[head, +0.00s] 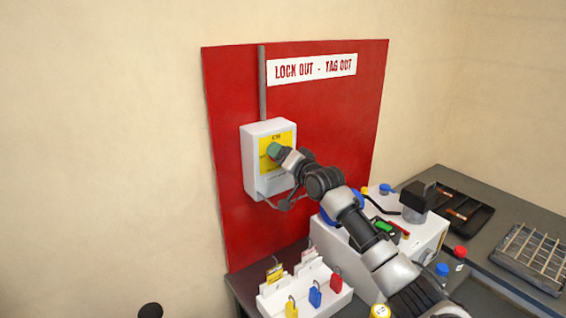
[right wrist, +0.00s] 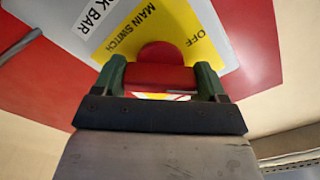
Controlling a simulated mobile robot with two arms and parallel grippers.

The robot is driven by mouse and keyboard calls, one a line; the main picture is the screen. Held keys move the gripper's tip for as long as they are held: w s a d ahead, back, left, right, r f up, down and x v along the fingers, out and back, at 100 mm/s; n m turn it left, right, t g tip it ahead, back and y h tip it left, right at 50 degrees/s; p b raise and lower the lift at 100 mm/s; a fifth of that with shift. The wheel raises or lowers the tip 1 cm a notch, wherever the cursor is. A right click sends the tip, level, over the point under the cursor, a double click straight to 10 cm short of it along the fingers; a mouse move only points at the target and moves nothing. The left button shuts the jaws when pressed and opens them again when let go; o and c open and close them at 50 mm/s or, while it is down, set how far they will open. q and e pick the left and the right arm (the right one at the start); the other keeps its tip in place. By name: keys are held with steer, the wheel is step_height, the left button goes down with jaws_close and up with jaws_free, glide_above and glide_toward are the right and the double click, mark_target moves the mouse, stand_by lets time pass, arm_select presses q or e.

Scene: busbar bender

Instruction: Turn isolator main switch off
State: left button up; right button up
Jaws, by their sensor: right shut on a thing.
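The isolator box (head: 257,129) is a white-grey box with a yellow plate on the red lock-out board. Its red rotary knob (right wrist: 158,74) shows in the right wrist view, in front of the yellow plate (right wrist: 202,29) with "MAIN SWITCH" and "OFF" printed on it. My right gripper (right wrist: 165,78) has its green fingers on both sides of the knob's red grip and is shut on it. In the head view my right gripper (head: 275,151) is at the box's front and hides the knob. The knob's exact setting cannot be told. My left gripper is not in view.
The red board (head: 330,120) carries a "LOCK OUT - TAG OUT" sign (head: 312,69). Below, a white rack (head: 308,301) holds several coloured padlocks. A white machine (head: 340,245), a black tray (head: 455,208) and a wire grid (head: 535,250) stand on the bench at right.

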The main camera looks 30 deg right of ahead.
steer(key=n+b, duration=0.1)
steer(key=n, duration=0.3)
steer(key=shift+f+n, duration=0.1)
steer(key=shift+n, duration=0.2)
steer(key=n, duration=0.4)
steer(key=shift+n, duration=0.3)
steer(key=o, duration=0.9)
steer(key=shift+s+d+b, duration=0.25)
steer(key=shift+s+b, duration=0.45)
steer(key=shift+s, duration=1.1)
steer(key=shift+s+d+b, duration=0.25)
steer(key=shift+s+b, duration=0.45)
steer(key=shift+s, duration=1.05)
steer(key=shift+s+d+b, duration=0.25)
steer(key=shift+s+b, duration=0.45)
steer(key=shift+s, duration=1.1)
